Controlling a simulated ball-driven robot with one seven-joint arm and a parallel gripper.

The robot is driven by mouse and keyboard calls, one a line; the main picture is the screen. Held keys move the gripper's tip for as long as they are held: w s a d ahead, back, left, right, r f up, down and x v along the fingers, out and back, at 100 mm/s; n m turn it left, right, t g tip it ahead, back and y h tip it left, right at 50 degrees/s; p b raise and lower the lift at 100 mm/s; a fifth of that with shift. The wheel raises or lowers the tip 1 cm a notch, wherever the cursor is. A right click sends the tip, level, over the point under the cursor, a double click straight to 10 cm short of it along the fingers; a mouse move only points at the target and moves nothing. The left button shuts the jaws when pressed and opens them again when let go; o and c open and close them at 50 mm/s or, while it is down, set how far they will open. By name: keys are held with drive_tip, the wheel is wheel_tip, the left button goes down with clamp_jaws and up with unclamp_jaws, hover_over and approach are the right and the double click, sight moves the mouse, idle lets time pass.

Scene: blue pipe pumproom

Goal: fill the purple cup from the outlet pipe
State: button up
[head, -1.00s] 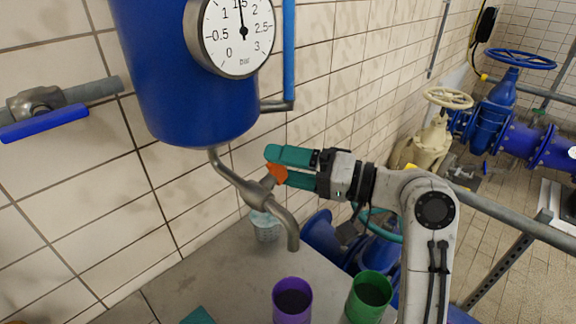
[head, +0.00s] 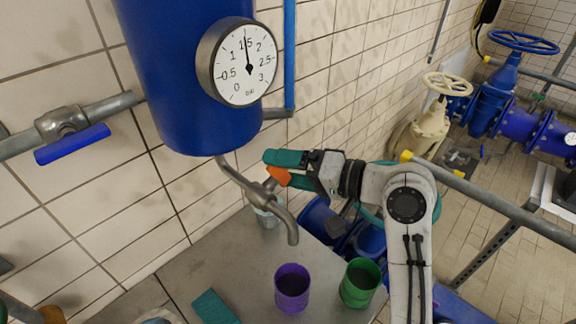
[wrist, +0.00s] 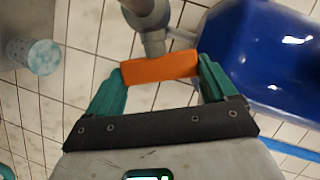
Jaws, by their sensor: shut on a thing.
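The purple cup (head: 291,290) stands upright on the grey table, below the mouth of the outlet pipe (head: 291,228) in the head view. Its inside looks dark; I cannot tell what it holds. No stream shows at the mouth. The pipe comes from the bottom of the blue tank (head: 190,90) and carries a tap with an orange handle (head: 281,179). My gripper (head: 278,169) is shut on this handle. In the wrist view the orange handle (wrist: 160,68) lies between both teal fingers, with the grey tap (wrist: 151,38) behind it.
A green cup (head: 360,284) stands right of the purple one, near my arm. A pale patterned tumbler (head: 265,217) stands behind the outlet, and a teal block (head: 214,307) lies at the front left. A gauge (head: 243,64) is on the tank. Blue pipework (head: 350,235) lies beyond the table.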

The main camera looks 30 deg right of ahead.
drive_tip(key=o, duration=0.8)
drive_tip(key=shift+o, duration=0.2)
drive_tip(key=b+v, duration=0.2)
drive_tip(key=v, duration=0.9)
drive_tip(key=shift+w, duration=0.1)
